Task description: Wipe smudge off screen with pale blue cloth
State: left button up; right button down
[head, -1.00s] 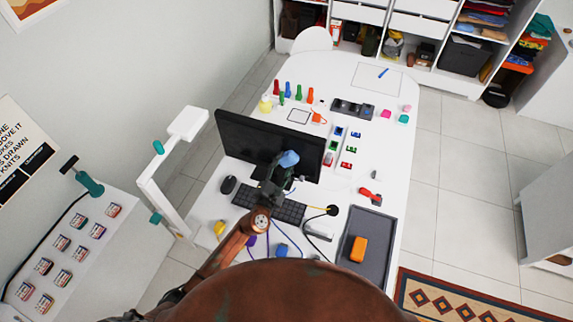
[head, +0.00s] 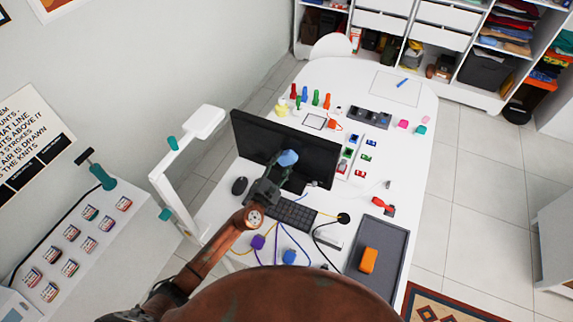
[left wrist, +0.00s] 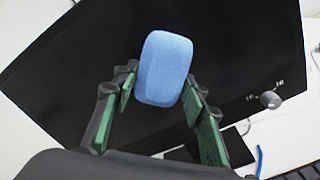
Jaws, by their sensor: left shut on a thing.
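The black screen (head: 312,160) stands tilted in the picture on the white desk, behind the keyboard. My left gripper (head: 275,172) is in front of its lower middle, shut on the pale blue cloth (head: 288,157), which looks like a rounded pad. In the left wrist view the cloth (left wrist: 165,68) sticks out beyond the green-padded fingers, over the dark screen (left wrist: 75,75). I cannot tell whether the cloth touches the screen. A small grey round spot (left wrist: 270,99) with pale marks shows at the screen's lower right; I cannot tell whether it is the smudge. My right gripper is not in view.
A grey tray (head: 388,248) holding an orange block (head: 369,260) is at the right. A white lamp (head: 185,150) stands left. Several small coloured items lie behind the screen.

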aim_at(256, 144)
pick_arm(q)
jog(key=shift+w+a+b, duration=0.35)
jog(key=shift+a+b, duration=0.15)
jog(key=shift+a, duration=0.45)
jog(key=shift+w+a+b, duration=0.4)
jog(key=shift+a+b, duration=0.05)
jog(key=shift+a, duration=0.5)
jog(key=shift+w+a+b, duration=0.35)
jog(key=shift+a+b, duration=0.15)
jog(key=shift+a, duration=0.45)
jog(key=shift+w+a, duration=0.15)
jog(key=shift+a, duration=0.3)
jog(key=shift+w+a+b, duration=0.3)
jog(key=shift+a+b, duration=0.35)
jog(key=shift+a, duration=0.2)
jog(key=shift+w+a+b, duration=0.25)
jog(key=shift+a+b, duration=0.4)
jog(key=shift+a, duration=0.15)
jog(key=shift+w+a+f+b, duration=0.1)
jog(key=shift+w+a+b, duration=0.2)
jog(key=shift+a+b, duration=0.45)
jog(key=shift+w+a+b, duration=0.25)
jog(key=shift+a+b, duration=0.25)
jog(key=shift+a, duration=0.3)
